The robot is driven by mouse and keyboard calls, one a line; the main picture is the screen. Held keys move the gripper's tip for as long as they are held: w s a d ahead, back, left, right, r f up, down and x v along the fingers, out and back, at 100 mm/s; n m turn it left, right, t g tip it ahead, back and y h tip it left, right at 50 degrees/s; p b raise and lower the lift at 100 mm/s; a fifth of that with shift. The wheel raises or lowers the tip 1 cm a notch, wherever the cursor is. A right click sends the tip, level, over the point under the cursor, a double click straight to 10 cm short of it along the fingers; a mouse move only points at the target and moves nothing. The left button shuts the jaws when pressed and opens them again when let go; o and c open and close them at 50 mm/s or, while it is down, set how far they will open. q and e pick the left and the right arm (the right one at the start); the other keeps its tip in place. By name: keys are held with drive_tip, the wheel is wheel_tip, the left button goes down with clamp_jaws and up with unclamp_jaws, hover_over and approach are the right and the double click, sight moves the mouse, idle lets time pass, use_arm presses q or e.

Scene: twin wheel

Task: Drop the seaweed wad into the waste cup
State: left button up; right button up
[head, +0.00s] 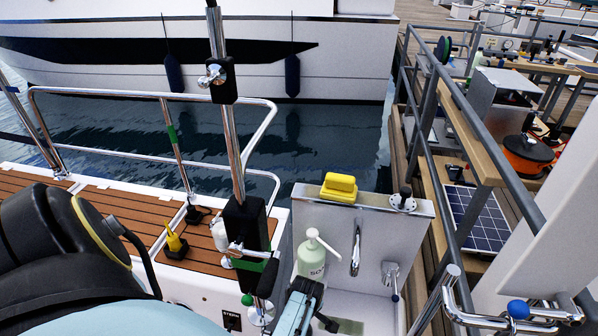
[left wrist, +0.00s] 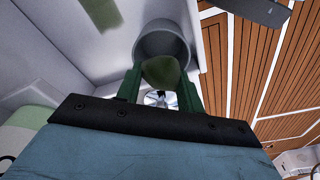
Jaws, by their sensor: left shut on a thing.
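The seaweed wad (left wrist: 160,72) is a dull olive-green lump between the two green fingertips of my left gripper (left wrist: 161,88) in the left wrist view. The gripper is shut on it. A round grey cup (left wrist: 148,44), which looks like the waste cup, lies just beyond the wad, and the wad overlaps its opening in the picture. I cannot tell how far the wad is from the cup's rim. In the head view my left gripper (head: 300,305) is at the bottom centre, beside the sink; wad and cup are hidden there. My right gripper is not in view.
A pale green soap bottle (head: 314,260) stands just beyond my left gripper. A yellow sponge (head: 339,187) lies on the ledge above a chrome tap (head: 355,250). A chrome pole with a black clamp (head: 243,222) rises left of the bottle. A railing (head: 480,150) runs along the right.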

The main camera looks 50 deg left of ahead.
use_arm(q)
drive_tip(key=o, duration=1)
drive_tip(key=r+p, duration=0.1)
drive_tip(key=r, duration=0.3)
drive_tip(key=d+r+p, duration=0.1)
drive_tip(key=r, duration=0.4)
drive_tip(key=r+p, duration=0.1)
drive_tip(key=r, duration=0.3)
drive_tip(key=shift+d+r+p, duration=0.2)
drive_tip(key=shift+d+p, duration=0.1)
drive_tip(key=shift+p, duration=0.1)
